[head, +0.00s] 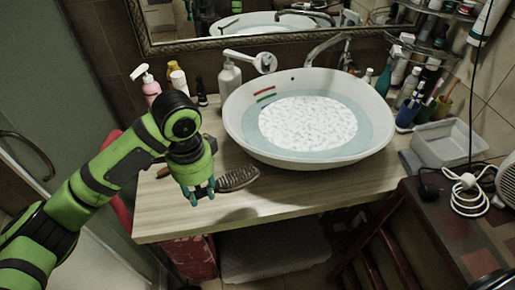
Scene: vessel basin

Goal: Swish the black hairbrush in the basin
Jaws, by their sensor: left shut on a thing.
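The dark hairbrush (237,179) is at the counter's front left, its bristled head pointing right. My left gripper (201,190) is shut on it, and the gripper hides part of the brush. A brown piece shows to the left of the gripper and may be the handle's end. I cannot tell if the brush touches the counter. The white basin (238,134) stands to the right of and behind the brush, apart from it. It holds water with a pale speckled patch in the middle. My right gripper is not in view.
A faucet (328,44) stands behind the basin. A pink pump bottle (151,88) and a white pump bottle (229,78) stand at the back left. A blue cup (406,114) and a grey tub (447,142) are at the right. The counter (300,192) is bare in front of the basin.

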